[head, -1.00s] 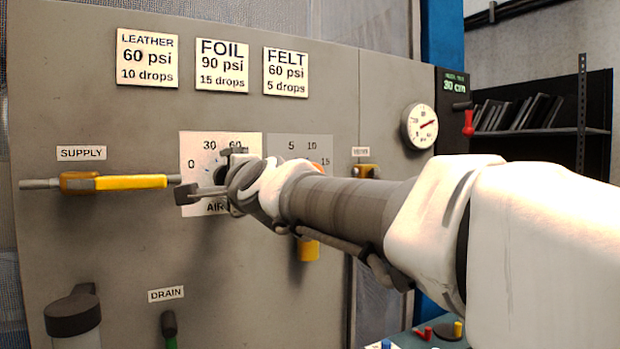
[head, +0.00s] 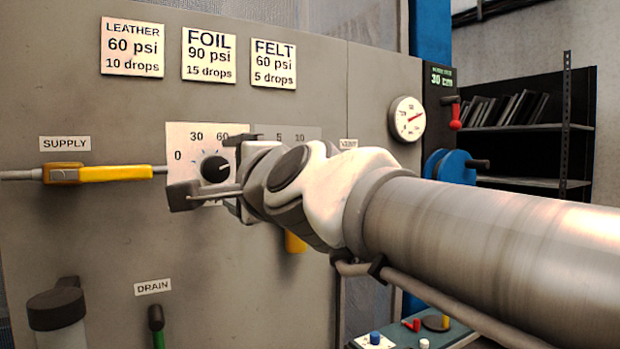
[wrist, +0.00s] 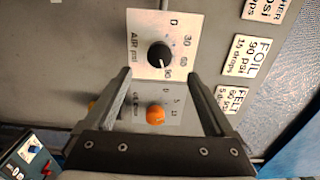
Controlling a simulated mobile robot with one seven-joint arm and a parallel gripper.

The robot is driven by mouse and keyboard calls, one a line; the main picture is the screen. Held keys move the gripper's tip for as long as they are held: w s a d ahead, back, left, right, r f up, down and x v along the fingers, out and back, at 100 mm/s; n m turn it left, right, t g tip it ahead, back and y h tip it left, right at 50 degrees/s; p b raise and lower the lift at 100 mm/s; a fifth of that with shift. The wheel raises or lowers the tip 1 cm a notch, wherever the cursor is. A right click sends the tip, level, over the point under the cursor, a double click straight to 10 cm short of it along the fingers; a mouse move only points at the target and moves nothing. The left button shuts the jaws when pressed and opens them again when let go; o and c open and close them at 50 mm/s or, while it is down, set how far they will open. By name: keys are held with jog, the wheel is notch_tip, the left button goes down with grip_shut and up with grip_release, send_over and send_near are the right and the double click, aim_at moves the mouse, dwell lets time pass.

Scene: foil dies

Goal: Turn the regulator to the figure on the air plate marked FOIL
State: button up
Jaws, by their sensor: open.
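The regulator is a black knob (head: 214,169) with a white pointer on the white AIR psi dial (head: 178,138). In the wrist view the knob (wrist: 160,56) shows its pointer toward the 90 mark; in the head view the 90 is hidden behind my gripper. The FOIL plate (head: 209,54) above reads 90 psi and 15 drops; it also shows in the wrist view (wrist: 250,55). My gripper (wrist: 161,74) is open and empty, its fingers apart to either side of the dial area. The knob stands clear, with no finger touching it in the wrist view.
LEATHER (head: 132,47) and FELT (head: 273,64) plates flank the FOIL plate. An orange knob (wrist: 155,114) sits on the drops dial beside the regulator. The yellow SUPPLY lever (head: 115,173) is left of the dial. A round gauge (head: 407,119) has a red needle pointing up-right.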

jog(key=v, duration=0.6)
jog(key=s+d+f+n+g+h, duration=0.1)
jog(key=d+f+n+g+h, duration=0.15)
jog(key=d+f, duration=0.4)
jog(key=s+d+f+n+g+h, duration=0.1)
jog(key=d+f+n+h, duration=0.2)
jog(key=f, duration=0.7)
jog(key=s+d+f+n+g+h+p, duration=0.1)
jog(key=s+d+f+n+g+h, duration=0.15)
jog(key=s+d+f, duration=0.4)
jog(key=s+d+f+n+g+h, duration=0.2)
jog(key=s+d+f+n+g, duration=0.2)
jog(key=d+f, duration=0.45)
notch_tip(320, 180, up, 12)
jog(key=a+p, duration=0.1)
jog(key=p, duration=1.2)
jog(key=shift+w+a, duration=0.2)
jog(key=shift+a, duration=0.15)
jog(key=shift+r, duration=0.15)
